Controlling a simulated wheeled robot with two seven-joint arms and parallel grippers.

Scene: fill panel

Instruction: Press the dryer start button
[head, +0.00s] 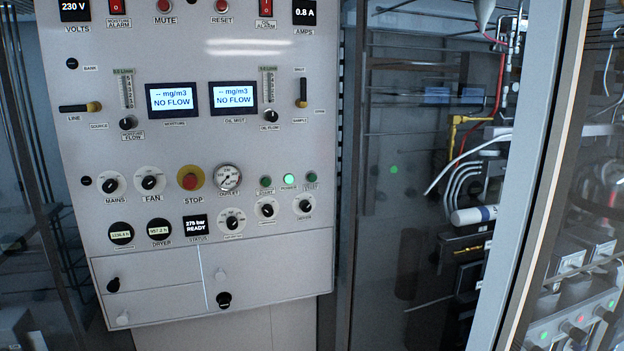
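The panel (120,55) is a light grey upright control panel filling the left and middle of the head view. In its right middle part is a row of small green items: a dark green button (265,182), a brightly lit green lamp (289,180) and another dark green button (311,178). Small labels sit below them, too small to read surely, so I cannot tell which one is the dryer start. A status display (196,226) reads 275 bar READY. Neither gripper is in view.
A red STOP button (190,180) on a yellow ring sits left of the green row, with a round outlet gauge (228,178) between. Knobs (231,221) lie below. At right, a metal-framed glass door (540,170) stands before pipes and cables. Nothing covers the panel front.

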